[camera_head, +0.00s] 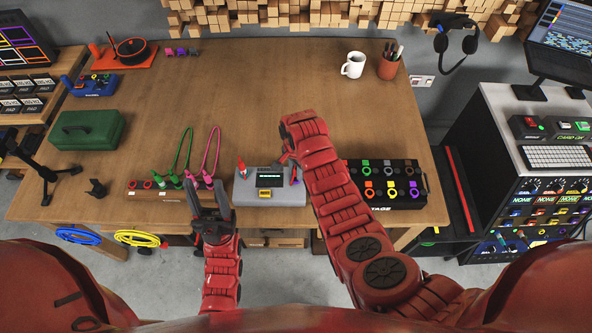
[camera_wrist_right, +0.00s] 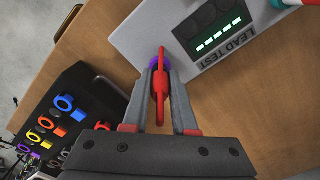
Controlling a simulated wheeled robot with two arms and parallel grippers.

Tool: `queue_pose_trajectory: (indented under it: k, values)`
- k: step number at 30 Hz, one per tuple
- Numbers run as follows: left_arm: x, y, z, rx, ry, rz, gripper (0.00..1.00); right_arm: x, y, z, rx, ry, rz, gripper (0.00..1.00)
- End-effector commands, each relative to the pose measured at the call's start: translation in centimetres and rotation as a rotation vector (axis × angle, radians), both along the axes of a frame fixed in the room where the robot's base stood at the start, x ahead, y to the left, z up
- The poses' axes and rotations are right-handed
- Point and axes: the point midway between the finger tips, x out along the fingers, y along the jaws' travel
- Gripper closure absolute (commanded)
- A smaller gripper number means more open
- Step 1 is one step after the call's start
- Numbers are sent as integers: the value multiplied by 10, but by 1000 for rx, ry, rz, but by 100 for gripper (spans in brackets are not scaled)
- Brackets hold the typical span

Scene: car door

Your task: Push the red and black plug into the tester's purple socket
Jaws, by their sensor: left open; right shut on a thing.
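The tester (camera_head: 258,198) is a grey box marked LEAD TEST near the table's front edge. It also shows in the right wrist view (camera_wrist_right: 130,45), with a lit green display. My right gripper (camera_wrist_right: 160,92) is shut on the slim red plug (camera_wrist_right: 160,100); no black part of it is clear. The purple socket (camera_wrist_right: 152,63) lies right behind the plug's far part, in line with it. How deep the plug sits, if at all, I cannot tell. My left gripper (camera_head: 211,214) is open and empty, left of the tester at the table's front edge.
A red-and-white plug (camera_head: 241,168) stands at the tester's left end. Left of it is a wooden board with green and pink leads (camera_head: 197,182). Right of it is a black box with coloured rings (camera_head: 386,185).

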Motion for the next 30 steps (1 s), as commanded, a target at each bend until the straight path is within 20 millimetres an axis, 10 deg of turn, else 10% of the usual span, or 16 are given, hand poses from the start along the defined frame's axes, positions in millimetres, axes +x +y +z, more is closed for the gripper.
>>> queue_pose_trajectory:
  k: [5,6,11,30]
  values:
    - [0,0,-3,0,0,0,50,0,0,-4,0,0,0,100]
    - [0,0,-2,0,0,0,50,0,0,-3,0,0,0,67]
    - [0,0,-2,0,0,0,50,0,0,-3,0,0,0,39]
    - [0,0,-16,0,0,0,50,1,0,25,1,-4,0,39]
